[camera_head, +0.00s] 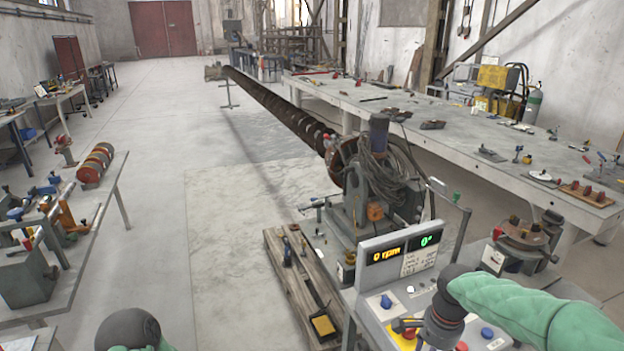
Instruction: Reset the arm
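The auger positioner (378,185) stands right of centre, with a motor, a cable bundle and a round chuck-like head. A long dark auger (275,103) runs from it toward the far wall. Its control console (375,310) is in front; the display (402,249) reads 0 rpm and 0°. On the panel are a blue button (386,301), another blue button (487,332) and a red button on a yellow base (409,333). My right gripper (432,332) points down over the panel; its fingers are unclear.
A long grey workbench (420,108) with tools runs along the right. A side table (100,215) with clamps and discs stands at left. A wooden pallet (300,285) with tools lies beside the positioner. The floor between is clear.

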